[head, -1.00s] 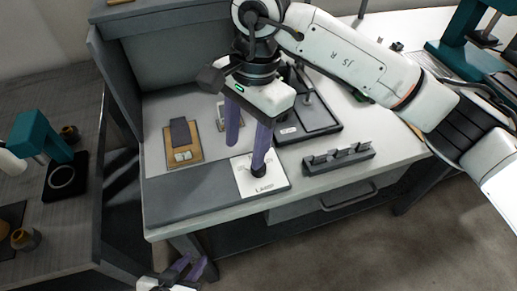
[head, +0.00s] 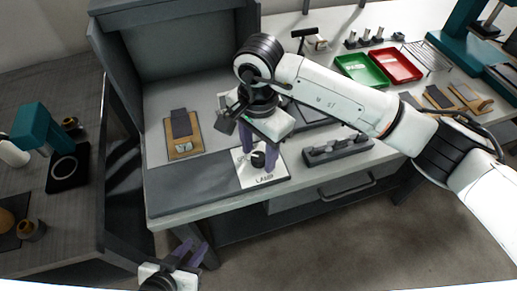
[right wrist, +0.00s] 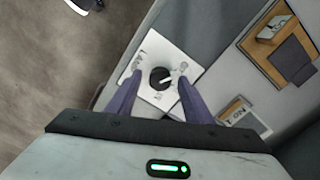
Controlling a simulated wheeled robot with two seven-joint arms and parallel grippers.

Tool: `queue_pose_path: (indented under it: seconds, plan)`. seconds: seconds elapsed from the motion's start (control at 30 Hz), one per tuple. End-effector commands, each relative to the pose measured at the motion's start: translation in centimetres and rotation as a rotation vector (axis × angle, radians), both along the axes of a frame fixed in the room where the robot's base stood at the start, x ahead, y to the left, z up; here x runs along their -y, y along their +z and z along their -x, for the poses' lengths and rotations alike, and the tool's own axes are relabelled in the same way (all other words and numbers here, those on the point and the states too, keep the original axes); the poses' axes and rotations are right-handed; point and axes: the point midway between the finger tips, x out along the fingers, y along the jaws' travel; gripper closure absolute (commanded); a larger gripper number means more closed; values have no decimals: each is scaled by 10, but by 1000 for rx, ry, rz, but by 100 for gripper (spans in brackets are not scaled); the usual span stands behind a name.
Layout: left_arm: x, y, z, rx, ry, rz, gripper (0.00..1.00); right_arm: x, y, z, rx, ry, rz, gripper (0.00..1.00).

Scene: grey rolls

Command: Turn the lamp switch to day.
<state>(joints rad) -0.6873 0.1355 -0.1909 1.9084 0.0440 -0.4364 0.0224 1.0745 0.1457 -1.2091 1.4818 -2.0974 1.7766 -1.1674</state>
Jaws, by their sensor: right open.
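The lamp switch is a white plate (head: 273,179) marked LAMP with a round black knob (head: 258,159), at the front of the bench. In the right wrist view the knob (right wrist: 160,78) has a white pointer mark, pointing right and slightly up in the picture, towards the small print at the plate's right corner. My right gripper (head: 260,156) is open above the plate, its purple fingers on either side of the knob in the right wrist view (right wrist: 159,80). I cannot tell whether they touch it. My left gripper (head: 190,255) is low in front of the bench, open and empty.
A wooden board with a dark piece (head: 182,135) lies left of the plate. A grey rack (head: 338,149) stands to its right. Green (head: 362,70) and red (head: 397,65) trays are further back. A dark grey strip (head: 190,186) along the front edge is clear.

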Motion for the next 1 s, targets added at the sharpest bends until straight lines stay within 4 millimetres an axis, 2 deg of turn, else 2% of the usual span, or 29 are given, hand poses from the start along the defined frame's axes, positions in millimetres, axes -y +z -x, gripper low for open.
queue_pose_path:
  seconds: [0.17, 0.4, 0.77, 1.0]
  plan:
    - [0, 0, 0, 1, 0, 0, 74, 0, 0, 0, -1, 0, -1, 55]
    - [0, 0, -1, 2, 0, 0, 74, 0, 0, 0, -1, 0, -1, 95]
    - [0, -6, -1, 3, 0, 1, 74, 0, -1, 0, 0, -58, 0, 95]
    - [0, -21, -1, 2, -1, -1, 74, 0, -2, 0, 2, -217, 0, 95]
